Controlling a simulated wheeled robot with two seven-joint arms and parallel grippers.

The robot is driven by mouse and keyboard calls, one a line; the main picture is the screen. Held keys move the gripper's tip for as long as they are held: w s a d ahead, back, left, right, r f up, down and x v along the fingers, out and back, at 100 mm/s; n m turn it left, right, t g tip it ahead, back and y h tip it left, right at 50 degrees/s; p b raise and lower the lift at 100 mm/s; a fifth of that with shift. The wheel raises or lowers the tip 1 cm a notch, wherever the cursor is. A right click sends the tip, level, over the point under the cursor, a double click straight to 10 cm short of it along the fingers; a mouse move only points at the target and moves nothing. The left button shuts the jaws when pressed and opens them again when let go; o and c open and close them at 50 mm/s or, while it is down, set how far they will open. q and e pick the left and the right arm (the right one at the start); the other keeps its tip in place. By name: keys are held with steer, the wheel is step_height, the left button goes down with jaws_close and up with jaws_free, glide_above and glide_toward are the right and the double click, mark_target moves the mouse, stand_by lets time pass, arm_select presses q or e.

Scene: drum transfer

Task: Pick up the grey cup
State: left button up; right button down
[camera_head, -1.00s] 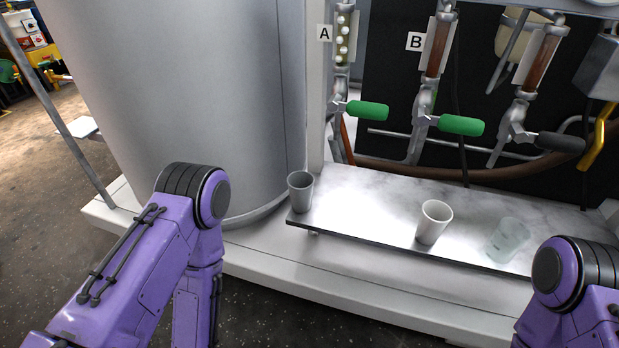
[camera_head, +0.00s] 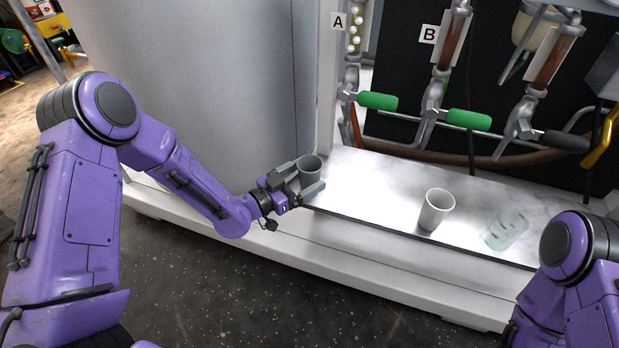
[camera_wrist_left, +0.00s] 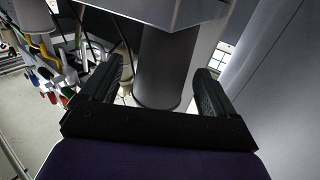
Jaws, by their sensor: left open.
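The grey cup (camera_head: 309,167) stands upright at the left end of the metal shelf (camera_head: 375,190). My left gripper (camera_head: 303,177) is open at the cup, with one finger on its far left side and the other on its near right side. In the left wrist view the dark cup (camera_wrist_left: 160,68) is between the two spread fingers (camera_wrist_left: 155,92), with a gap visible on each side. Part of the cup is hidden by the fingers in the head view. My right arm shows at the lower right, but its gripper is out of view.
A white cup (camera_head: 436,209) stands mid-shelf and a clear cup (camera_head: 506,230) is to its right. Green valve handles (camera_head: 377,101) and a black one (camera_head: 564,144) jut out above the shelf. A large grey drum (camera_head: 215,80) stands close on the left.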

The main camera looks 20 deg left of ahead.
mark_target(310, 167)
arm_select(q)
steer(key=x, duration=0.3)
steer(key=shift+w+f+b, duration=0.2)
steer(key=shift+f+b, duration=0.05)
steer(key=shift+b, duration=0.05)
steer(key=shift+w+d+r, duration=0.1)
steer(key=shift+w+d, duration=0.15)
steer(key=shift+w, duration=0.05)
steer(key=c, duration=1)
steer(key=shift+c, duration=0.2)
